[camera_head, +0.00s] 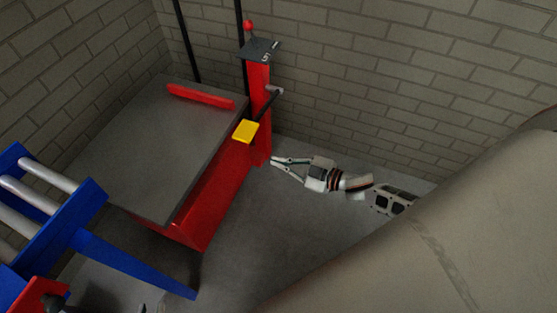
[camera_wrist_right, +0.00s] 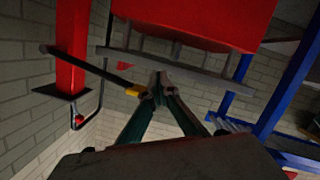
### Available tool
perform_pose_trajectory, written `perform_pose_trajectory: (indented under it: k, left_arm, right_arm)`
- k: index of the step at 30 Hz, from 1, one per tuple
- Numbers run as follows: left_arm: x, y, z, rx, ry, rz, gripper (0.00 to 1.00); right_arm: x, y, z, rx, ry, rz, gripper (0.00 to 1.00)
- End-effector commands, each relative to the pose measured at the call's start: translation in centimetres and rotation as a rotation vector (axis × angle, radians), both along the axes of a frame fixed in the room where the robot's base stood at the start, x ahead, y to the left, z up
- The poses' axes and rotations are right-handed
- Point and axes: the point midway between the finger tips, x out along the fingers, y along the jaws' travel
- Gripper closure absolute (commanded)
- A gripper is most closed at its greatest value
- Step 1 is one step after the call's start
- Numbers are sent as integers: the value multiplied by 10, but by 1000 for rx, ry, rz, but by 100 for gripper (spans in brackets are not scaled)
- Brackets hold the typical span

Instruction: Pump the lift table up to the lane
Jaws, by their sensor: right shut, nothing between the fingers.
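The lift table has a grey top (camera_head: 150,150) over a red body (camera_head: 215,205); in the right wrist view its red part (camera_wrist_right: 200,20) fills the top. A red post (camera_head: 258,110) stands at its far right corner. A dark pump lever (camera_head: 265,107) with a yellow pad (camera_head: 246,131) angles out from the post. My right gripper (camera_head: 274,161) is shut and empty, beside the post's foot. In the wrist view its fingertips (camera_wrist_right: 160,82) appear close beside the yellow pad (camera_wrist_right: 133,91); contact is unclear.
A blue frame with grey rollers (camera_head: 40,180) stands at the left, near the table. Brick walls (camera_head: 400,80) close off the back. A large beige curved body (camera_head: 440,240) fills the lower right. Grey floor (camera_head: 270,230) is clear in the middle. A red-knobbed lever (camera_head: 248,26) tops the post.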

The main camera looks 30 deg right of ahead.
Motion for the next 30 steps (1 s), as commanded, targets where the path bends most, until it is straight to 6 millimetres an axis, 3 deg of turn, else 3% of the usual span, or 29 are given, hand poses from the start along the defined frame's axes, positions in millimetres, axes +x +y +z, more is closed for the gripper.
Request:
perform_pose_trajectory:
  k: [19, 23, 30]
  left_arm:
    - [-1, 0, 0, -2, 1, 0, 79]
    - [-3, -1, -5, -6, 9, 1, 79]
    - [0, -10, -4, -33, -2, 0, 79]
  right_arm:
    - [3, -4, 5, 7, -5, -8, 100]
    - [12, -16, 22, 36, -13, -35, 100]
    - [31, -40, 72, 132, -5, -93, 100]
